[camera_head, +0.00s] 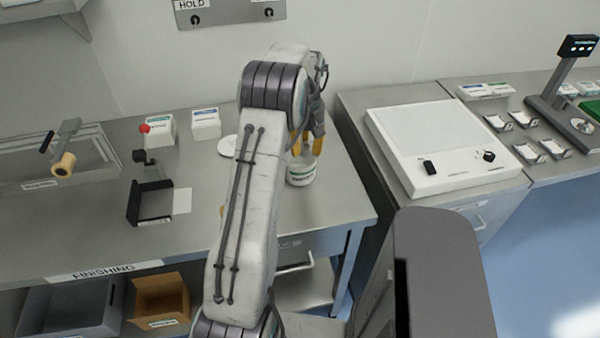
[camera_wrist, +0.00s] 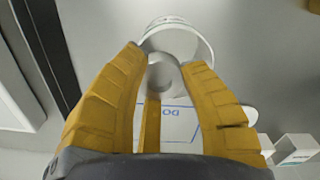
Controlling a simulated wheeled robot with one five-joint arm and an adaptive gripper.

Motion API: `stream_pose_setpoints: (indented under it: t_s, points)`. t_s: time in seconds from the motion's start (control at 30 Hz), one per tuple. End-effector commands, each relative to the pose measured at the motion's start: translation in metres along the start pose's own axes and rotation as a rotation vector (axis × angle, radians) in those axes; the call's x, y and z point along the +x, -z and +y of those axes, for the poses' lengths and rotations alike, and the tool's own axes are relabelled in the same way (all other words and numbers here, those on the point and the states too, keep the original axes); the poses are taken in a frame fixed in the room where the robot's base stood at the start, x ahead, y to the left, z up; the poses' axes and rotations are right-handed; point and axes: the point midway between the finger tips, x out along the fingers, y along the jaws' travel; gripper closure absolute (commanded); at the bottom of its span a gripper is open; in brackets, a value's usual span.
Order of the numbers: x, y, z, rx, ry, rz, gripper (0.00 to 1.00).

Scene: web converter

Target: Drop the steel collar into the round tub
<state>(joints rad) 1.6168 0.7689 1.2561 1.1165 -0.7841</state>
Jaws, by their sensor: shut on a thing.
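The steel collar (camera_wrist: 164,75) is a small grey ring-like piece held between the orange fingertips of my gripper (camera_wrist: 166,68) in the wrist view. In the head view my gripper (camera_head: 304,149) points down close above the round tub (camera_head: 301,177), a white tub with a green-marked label on the steel bench. The tub's pale rim (camera_wrist: 208,44) shows just beyond the fingertips in the wrist view. The collar overlaps the tub's near side there; its height over the rim cannot be told. The collar is hidden in the head view.
A white disc (camera_head: 229,146) lies left of the tub on the bench. Small white boxes (camera_head: 205,123) stand behind it. A black bracket (camera_head: 150,203) sits farther left. A white flat device (camera_head: 445,150) is on the right-hand bench, across a gap.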

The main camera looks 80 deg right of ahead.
Motion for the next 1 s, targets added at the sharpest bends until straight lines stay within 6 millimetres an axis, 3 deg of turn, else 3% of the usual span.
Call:
stream_pose_setpoints:
  t_s: [0.2,0.57,0.6,0.83,1.0]
  points:
    - [0.019,0.000,0.000,-0.001,-0.001,0.001,0.98]
    - [0.021,0.000,0.000,-0.001,-0.001,0.001,0.98]
    - [0.021,0.000,0.000,-0.001,-0.001,0.001,0.57]
    - [0.021,0.000,0.000,-0.001,0.000,0.000,0.37]
    - [0.021,0.000,0.000,-0.001,0.000,0.000,0.37]
